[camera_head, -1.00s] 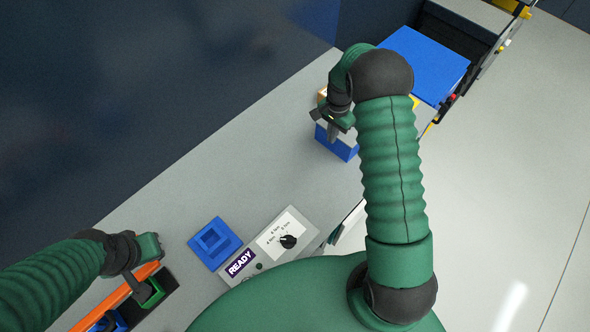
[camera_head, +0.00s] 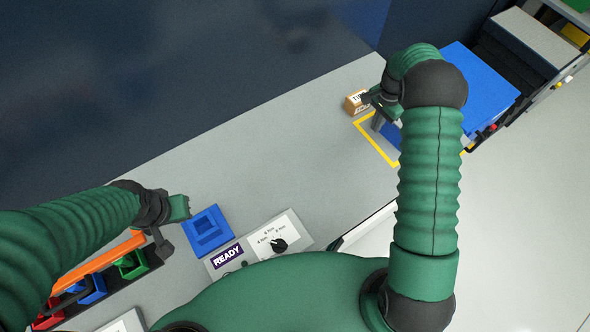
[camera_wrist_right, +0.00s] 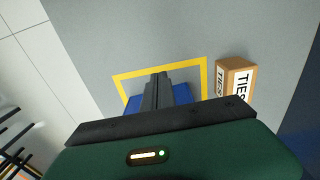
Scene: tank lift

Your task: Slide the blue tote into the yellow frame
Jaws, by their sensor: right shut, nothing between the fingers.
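The blue tote (camera_head: 391,137) is mostly hidden behind my right arm in the head view. It lies within the visible sides of the yellow frame (camera_head: 374,142) on the grey worktop; its far side is hidden. In the right wrist view, blue tote parts (camera_wrist_right: 182,96) show either side of my fingers, with a grey gap to the yellow frame's top line (camera_wrist_right: 180,67). My right gripper (camera_head: 377,122) is shut and empty at the tote's near-left side; whether it touches is unclear. My left gripper (camera_head: 168,228) is beside a blue square fixture; its jaw opening is unclear.
A brown TIES box (camera_wrist_right: 236,76) stands just outside the frame. A large blue block (camera_head: 474,84) lies beyond my right arm. The blue fixture (camera_head: 207,231), READY panel (camera_head: 259,246) and rack of coloured bins (camera_head: 92,288) are nearer. The middle worktop is clear.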

